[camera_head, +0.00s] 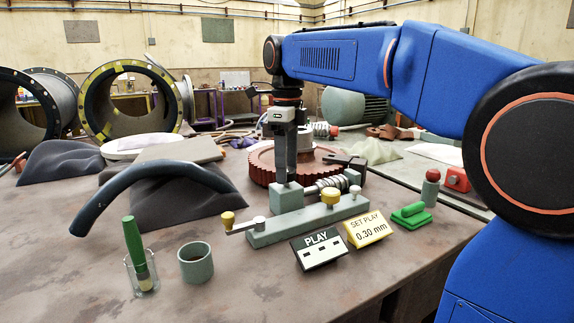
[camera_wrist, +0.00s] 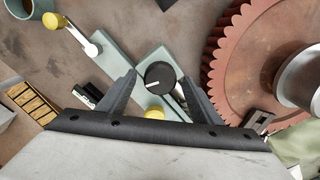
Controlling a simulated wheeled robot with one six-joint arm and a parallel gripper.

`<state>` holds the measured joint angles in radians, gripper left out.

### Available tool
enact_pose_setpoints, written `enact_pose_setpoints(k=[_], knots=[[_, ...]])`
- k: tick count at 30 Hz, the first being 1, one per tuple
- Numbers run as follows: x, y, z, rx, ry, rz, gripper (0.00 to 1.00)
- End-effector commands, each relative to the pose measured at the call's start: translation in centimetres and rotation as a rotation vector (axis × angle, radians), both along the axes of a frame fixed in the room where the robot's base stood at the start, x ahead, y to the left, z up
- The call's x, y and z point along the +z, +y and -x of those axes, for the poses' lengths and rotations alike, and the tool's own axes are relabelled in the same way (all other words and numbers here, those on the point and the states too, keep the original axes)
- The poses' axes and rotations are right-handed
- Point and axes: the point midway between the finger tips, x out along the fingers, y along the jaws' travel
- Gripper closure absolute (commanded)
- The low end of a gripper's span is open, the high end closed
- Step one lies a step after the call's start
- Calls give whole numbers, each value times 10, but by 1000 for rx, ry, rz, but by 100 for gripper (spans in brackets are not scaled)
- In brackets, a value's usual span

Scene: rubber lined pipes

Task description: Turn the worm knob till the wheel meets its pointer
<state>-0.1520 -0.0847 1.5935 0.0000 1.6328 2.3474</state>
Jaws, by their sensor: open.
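The red toothed wheel (camera_head: 262,165) lies flat on the bench and fills the right of the wrist view (camera_wrist: 240,70). The worm (camera_head: 328,184) lies against its near side on a grey-green base (camera_head: 300,222). A dark bracket (camera_head: 347,161), perhaps the pointer, stands at the wheel's right edge. A round black knob with a white line (camera_wrist: 160,76) sits between my fingers in the wrist view; the head view hides it behind them. My gripper (camera_wrist: 159,80) is open and points down, one finger on each side of the knob. I cannot tell whether the fingers touch it.
A yellow-knobbed crank (camera_head: 228,220) and a yellow knob (camera_head: 331,197) rise from the base. A PLAY display (camera_head: 320,249) and a yellow sign reading "SET PLAY 0.30 mm" (camera_head: 367,228) stand in front. A cup (camera_head: 195,262) and green-handled brush (camera_head: 135,243) stand left.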

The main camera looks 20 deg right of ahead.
Motion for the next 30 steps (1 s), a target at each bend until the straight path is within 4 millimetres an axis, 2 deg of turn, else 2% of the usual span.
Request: enact_pose_setpoints(k=[6, 7, 12, 23, 30], knots=[[0, 0, 0, 0, 0, 0, 41], [0, 0, 0, 0, 0, 0, 44], [0, 0, 0, 0, 0, 0, 82], [0, 0, 0, 42, 0, 0, 82], [0, 0, 0, 183, 0, 0, 82]])
